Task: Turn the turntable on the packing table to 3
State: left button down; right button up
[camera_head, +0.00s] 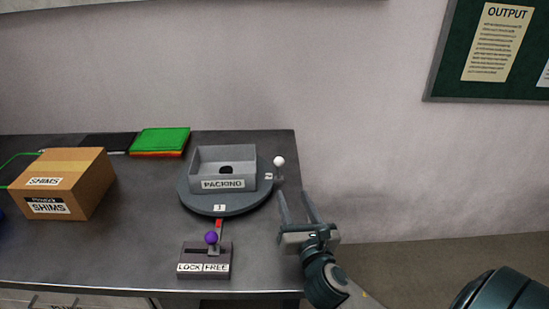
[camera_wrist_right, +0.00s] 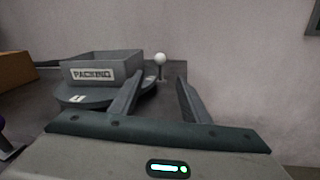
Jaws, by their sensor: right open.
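The round dark turntable (camera_head: 235,207) stands on the packing table (camera_head: 130,250) and carries a grey open box marked PACKING (camera_head: 223,184). A small number plate (camera_head: 219,208) faces the front above a red mark (camera_head: 219,225); its digit is too small to read surely. A plate reading 2 (camera_head: 268,176) is at the right. A white ball knob on a short post (camera_head: 279,161) stands at the turntable's right rim, also in the right wrist view (camera_wrist_right: 160,59). My right gripper (camera_head: 296,193) is open and empty, just in front of the knob, fingers pointing toward it.
A LOCK/FREE lever box (camera_head: 204,268) with a purple knob (camera_head: 211,237) stands in front of the turntable. A cardboard SHIMS box (camera_head: 70,185) is at the left. Green and red flat pieces (camera_head: 160,140) lie behind. The table's right edge is near my right gripper.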

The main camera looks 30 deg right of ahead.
aim_at(280, 165)
jog(key=shift+s+r, duration=0.1)
jog(key=shift+s, duration=0.15)
jog(key=x, duration=1.7)
jog(key=shift+w+d+p, duration=0.15)
jog(key=shift+w+p, duration=0.1)
jog(key=shift+p, duration=0.15)
grip_shut()
